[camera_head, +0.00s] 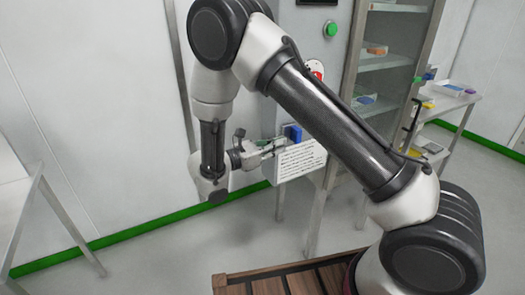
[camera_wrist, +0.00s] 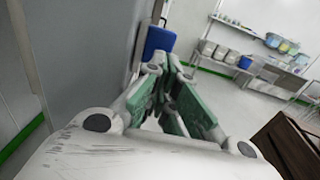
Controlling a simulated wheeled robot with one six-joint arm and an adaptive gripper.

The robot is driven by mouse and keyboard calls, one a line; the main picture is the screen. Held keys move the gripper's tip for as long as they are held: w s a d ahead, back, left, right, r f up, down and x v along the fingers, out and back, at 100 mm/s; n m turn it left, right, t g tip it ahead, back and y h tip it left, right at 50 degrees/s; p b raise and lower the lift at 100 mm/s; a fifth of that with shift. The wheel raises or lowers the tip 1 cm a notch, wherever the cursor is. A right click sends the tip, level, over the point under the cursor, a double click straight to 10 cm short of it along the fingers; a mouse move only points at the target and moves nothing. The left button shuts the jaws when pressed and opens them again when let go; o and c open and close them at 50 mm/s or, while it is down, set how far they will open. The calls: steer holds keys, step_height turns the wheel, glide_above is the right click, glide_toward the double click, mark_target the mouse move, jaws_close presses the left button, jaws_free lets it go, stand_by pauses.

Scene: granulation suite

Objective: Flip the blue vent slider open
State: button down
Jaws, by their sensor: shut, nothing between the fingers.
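The blue vent slider (camera_head: 293,133) is on the front of a grey cabinet, just above a white printed label (camera_head: 301,160). In the wrist view the blue slider (camera_wrist: 158,42) stands just past my fingertips and slightly left of them. My gripper (camera_head: 284,144) points right toward the slider, with its tips close to it. In the wrist view the green-padded fingers of my gripper (camera_wrist: 167,64) come together at the tips with nothing between them. I cannot tell whether the tips touch the slider. My arm hides part of the cabinet in the head view.
A green button (camera_head: 331,29) and a partly hidden red control (camera_head: 316,69) are higher on the cabinet. A shelf unit (camera_head: 390,60) and a side table (camera_head: 450,98) with small items stand to the right. A white table (camera_head: 30,195) is at left.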

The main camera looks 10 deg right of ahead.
mark_target(294, 141)
steer(key=shift+x, duration=1.7)
steer(key=x, duration=0.3)
steer(key=shift+w+d, duration=0.1)
steer(key=shift+d, duration=0.3)
steer(key=shift+a, duration=0.1)
steer(key=v, duration=1.4)
